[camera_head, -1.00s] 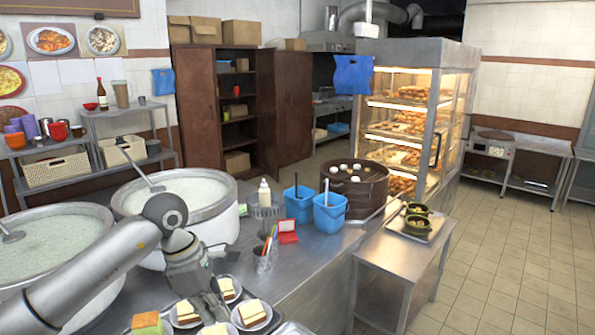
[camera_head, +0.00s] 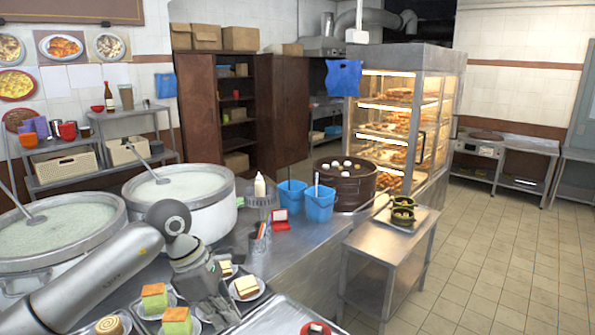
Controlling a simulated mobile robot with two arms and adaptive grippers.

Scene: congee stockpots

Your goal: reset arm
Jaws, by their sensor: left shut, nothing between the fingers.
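My left arm (camera_head: 95,275) comes in from the lower left, and its gripper (camera_head: 222,318) points down over the near counter. The gripper is shut and holds nothing. It is close to plates of cake slices (camera_head: 246,287) and green-and-orange cakes (camera_head: 154,297), and partly covers some of them. Whether it touches any of them I cannot tell. Two large congee stockpots, a left one (camera_head: 60,262) and a right one (camera_head: 215,217), stand behind the arm, each with a ladle in it. My right gripper is not in view.
Blue bins (camera_head: 320,207), a squeeze bottle (camera_head: 260,187), a red box (camera_head: 280,222) and a dark round steamer (camera_head: 345,192) stand on the counter. A metal tray (camera_head: 280,318) lies at the front. A side table (camera_head: 370,245) and lit food cabinet (camera_head: 447,110) stand right; floor (camera_head: 500,260) beyond is clear.

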